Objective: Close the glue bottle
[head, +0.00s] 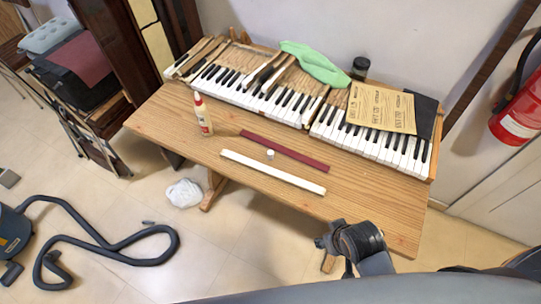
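The glue bottle (203,118) stands upright on the left part of the wooden table, in front of the piano keys. It has a pale body, a reddish label and a narrow pale tip. A small whitish cylinder (270,154), which looks like a cap, lies apart from the bottle, to its right, between a dark red strip and a white strip. A dark jointed part of my own arm shows at the bottom, by the table's front edge. No gripper fingers can be made out, and neither gripper is seen at the bottle or the cap.
The dark red strip (285,151) and the white strip (272,172) lie on the table (165,125). Behind are piano keys (375,146), a green cloth (315,63), a dark jar (360,68) and sandpaper (382,108). A vacuum hose (110,258) lies on the floor.

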